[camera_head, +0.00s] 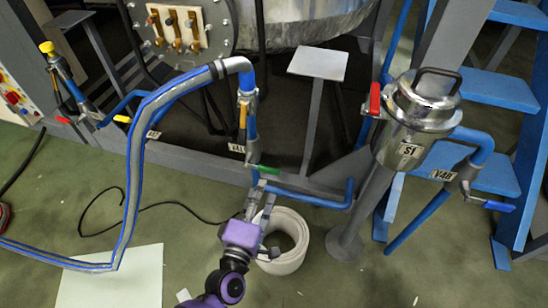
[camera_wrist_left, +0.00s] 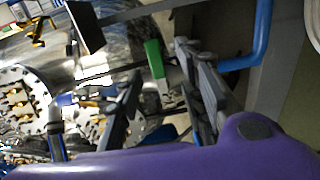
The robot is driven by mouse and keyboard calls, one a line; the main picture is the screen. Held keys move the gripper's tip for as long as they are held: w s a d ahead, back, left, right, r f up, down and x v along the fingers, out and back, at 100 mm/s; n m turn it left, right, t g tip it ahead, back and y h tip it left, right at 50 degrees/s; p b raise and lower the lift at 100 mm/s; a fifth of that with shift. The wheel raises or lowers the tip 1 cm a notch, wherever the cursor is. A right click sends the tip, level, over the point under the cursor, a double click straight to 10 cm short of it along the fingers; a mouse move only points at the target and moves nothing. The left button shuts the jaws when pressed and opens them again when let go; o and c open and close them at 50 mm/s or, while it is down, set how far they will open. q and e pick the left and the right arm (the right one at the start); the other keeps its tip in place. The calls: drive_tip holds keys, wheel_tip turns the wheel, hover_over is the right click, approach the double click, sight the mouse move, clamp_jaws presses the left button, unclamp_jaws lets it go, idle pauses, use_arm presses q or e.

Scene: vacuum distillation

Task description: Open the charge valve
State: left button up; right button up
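A valve with a green lever handle (camera_head: 264,169) sits low on the blue pipework below the hose fitting, at the middle of the head view. Which valve is the charge valve cannot be read from the labels. My left gripper (camera_head: 260,194), with its purple body, reaches up from below, its fingertips just under the green handle. In the left wrist view the green handle (camera_wrist_left: 155,58) appears between the two spread fingers. The left gripper is open; contact with the handle cannot be made out. My right gripper is not in view.
A steel vessel (camera_head: 415,112) with a red lever (camera_head: 374,99) stands at right. A blue-handled valve (camera_head: 498,206) and blue stairs (camera_head: 512,95) are beyond it. A white ring-shaped container (camera_head: 287,248) stands beside the gripper. A blue hose (camera_head: 136,150) arches at left.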

sight(269, 172)
use_arm(q)
drive_tip(key=x, duration=0.2)
drive_tip(key=b+x, duration=0.1)
drive_tip(key=x, duration=0.4)
drive_tip(key=shift+r+b, duration=0.3)
drive_tip(key=shift+w+d, duration=0.15)
drive_tip(key=shift+w, duration=0.25)
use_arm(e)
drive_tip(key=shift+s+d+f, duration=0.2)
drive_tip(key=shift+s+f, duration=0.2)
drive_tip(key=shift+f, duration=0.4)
use_arm(q)
drive_tip(key=c, duration=0.8)
clamp_jaws()
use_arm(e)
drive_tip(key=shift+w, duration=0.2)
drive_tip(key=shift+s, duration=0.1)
